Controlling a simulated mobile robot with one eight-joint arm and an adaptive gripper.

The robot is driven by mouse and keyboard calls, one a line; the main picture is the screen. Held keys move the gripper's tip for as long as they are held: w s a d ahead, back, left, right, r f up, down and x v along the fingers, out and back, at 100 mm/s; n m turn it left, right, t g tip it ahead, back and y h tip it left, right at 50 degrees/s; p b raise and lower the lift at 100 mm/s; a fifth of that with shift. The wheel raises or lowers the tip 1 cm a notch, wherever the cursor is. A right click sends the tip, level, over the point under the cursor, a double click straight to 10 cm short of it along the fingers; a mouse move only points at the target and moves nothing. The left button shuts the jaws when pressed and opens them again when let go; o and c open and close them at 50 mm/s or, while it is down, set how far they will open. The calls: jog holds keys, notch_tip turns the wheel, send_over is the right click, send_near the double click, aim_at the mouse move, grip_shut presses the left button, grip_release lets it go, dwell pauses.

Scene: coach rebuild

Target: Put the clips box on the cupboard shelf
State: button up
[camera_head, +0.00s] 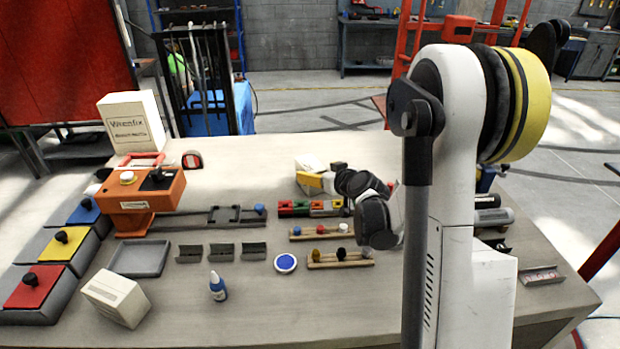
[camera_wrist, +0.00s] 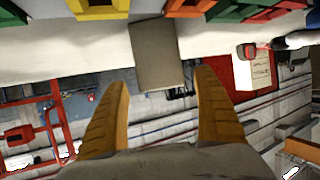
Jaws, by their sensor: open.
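My gripper (camera_wrist: 162,78) is open, its two orange fingers spread apart in the wrist view. A grey-brown box (camera_wrist: 158,55) lies ahead, between the lines of the fingertips, with no visible contact. It may be the pale box (camera_head: 309,163) by my gripper in the head view, partly covered by it. I cannot read a clips label on it. Another small pale box (camera_head: 118,298) stands at the table's front left, and a large white lettered box (camera_head: 135,125) at the back left. I cannot pick out the cupboard shelf for certain.
The workbench (camera_head: 350,150) carries an orange machine (camera_head: 140,190), a grey tray (camera_head: 140,258), a blue-capped bottle (camera_head: 218,288), and several coloured bins (camera_head: 312,208) close to my arm. The back middle of the bench is mostly bare. A dark rack (camera_head: 205,75) stands behind it.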

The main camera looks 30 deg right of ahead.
aim_at(313, 163)
jog(key=b+x, duration=0.2)
jog(key=x, duration=0.3)
jog(key=shift+a, duration=0.15)
jog(key=shift+c, duration=0.3)
jog(key=c, duration=1.4)
jog(key=shift+r, duration=0.2)
jog(key=shift+r+p, duration=0.35)
jog(key=r, duration=0.1)
jog(key=r+p, duration=0.2)
jog(key=r, duration=0.1)
jog(key=shift+s+d, duration=0.3)
jog(key=shift+d, duration=0.05)
jog(key=s+d+r+p, duration=0.1)
jog(key=s+d+r, duration=0.1)
jog(key=s+d+r+p, duration=0.1)
jog(key=s+d+r, duration=0.1)
jog(key=s+d, duration=0.1)
jog(key=s+d+r+p, duration=0.1)
jog(key=s+d+r, duration=0.1)
jog(key=shift+s+d+r, duration=0.1)
jog(key=shift+s+d, duration=0.15)
jog(key=shift+s, duration=0.15)
